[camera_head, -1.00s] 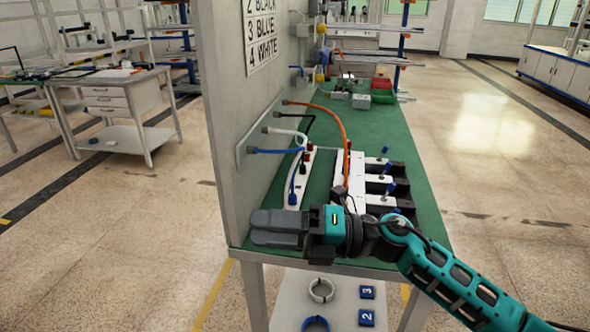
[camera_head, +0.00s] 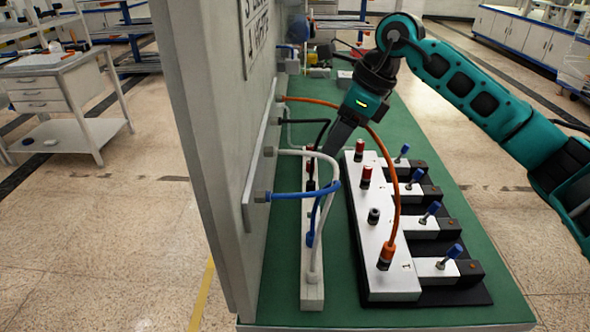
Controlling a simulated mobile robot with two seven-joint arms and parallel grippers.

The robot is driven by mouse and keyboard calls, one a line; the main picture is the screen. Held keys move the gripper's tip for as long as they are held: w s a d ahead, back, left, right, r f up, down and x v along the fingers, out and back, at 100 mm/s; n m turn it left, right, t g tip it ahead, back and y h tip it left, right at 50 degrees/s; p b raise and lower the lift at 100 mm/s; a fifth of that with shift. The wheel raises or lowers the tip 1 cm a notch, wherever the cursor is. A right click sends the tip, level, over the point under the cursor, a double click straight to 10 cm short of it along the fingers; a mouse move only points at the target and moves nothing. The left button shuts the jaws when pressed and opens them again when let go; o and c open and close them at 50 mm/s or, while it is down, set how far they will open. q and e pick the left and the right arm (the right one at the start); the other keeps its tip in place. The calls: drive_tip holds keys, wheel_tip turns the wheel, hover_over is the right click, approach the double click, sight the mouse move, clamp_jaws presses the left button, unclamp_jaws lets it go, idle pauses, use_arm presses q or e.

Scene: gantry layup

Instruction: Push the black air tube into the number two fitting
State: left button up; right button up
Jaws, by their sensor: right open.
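My right gripper (camera_head: 330,150) reaches down from the upper right, its dark fingers open at the black air tube (camera_head: 311,121). The tube leaves the wall panel and bends down beside the fingers. I cannot tell whether it lies between them; its lower end is partly hidden among the other tubes. The white fitting block (camera_head: 386,287) lies right of the tubes. An orange tube (camera_head: 398,190) curves into its nearest fitting (camera_head: 386,255). Behind that is a dark-topped fitting (camera_head: 374,215), with nothing in it, then two red-topped fittings (camera_head: 366,176). No number two mark is readable. My left gripper is out of view.
A white tube (camera_head: 318,153) and blue tube (camera_head: 295,195) hang over a narrow white rack (camera_head: 312,297) beside the wall panel (camera_head: 205,150). Blue-topped levers (camera_head: 430,211) stand along the block's right side. The green bench top (camera_head: 440,150) is clear to the right.

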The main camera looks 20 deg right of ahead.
hover_over(311, 182)
drive_tip(key=s+d, duration=0.1)
drive_tip(key=d, duration=0.1)
wheel_tip(311, 182, down, 6)
drive_tip(key=shift+x, duration=2.95)
drive_tip(key=shift+c, duration=0.3)
clamp_jaws()
